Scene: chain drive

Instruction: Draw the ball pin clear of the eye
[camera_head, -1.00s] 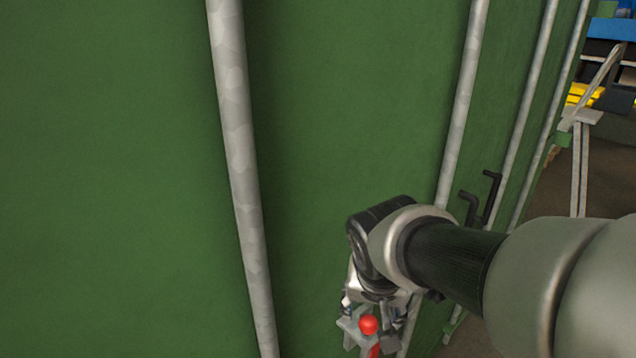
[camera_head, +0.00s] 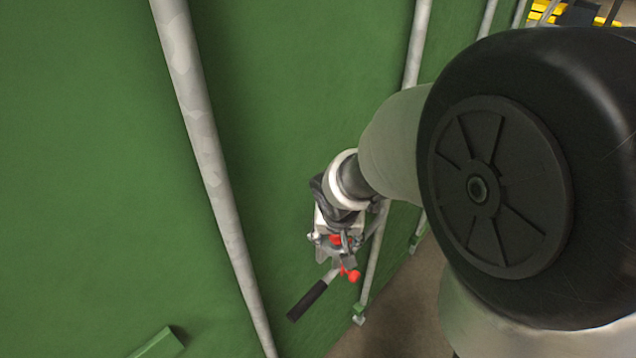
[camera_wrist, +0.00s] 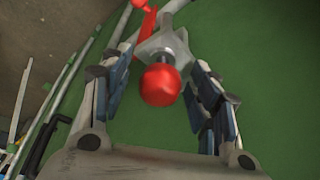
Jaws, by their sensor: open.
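The ball pin's red ball (camera_wrist: 160,85) is in the middle of the wrist view, between the two fingers of my open gripper (camera_wrist: 160,92). Green shows between the ball and the right finger. A short dark shank (camera_wrist: 168,60) runs from the ball to the grey eye piece (camera_wrist: 165,42), and the pin appears seated there. In the head view my gripper (camera_head: 335,238) is around a red patch that looks like the same ball (camera_head: 338,240). The fingers partly hide it and the eye.
A red part (camera_wrist: 143,38) lies beside the eye. In the head view another red knob (camera_head: 354,277) and a black-handled lever (camera_head: 307,300) are just below my gripper. Galvanised pipes (camera_head: 205,150) run along the green wall (camera_head: 80,150).

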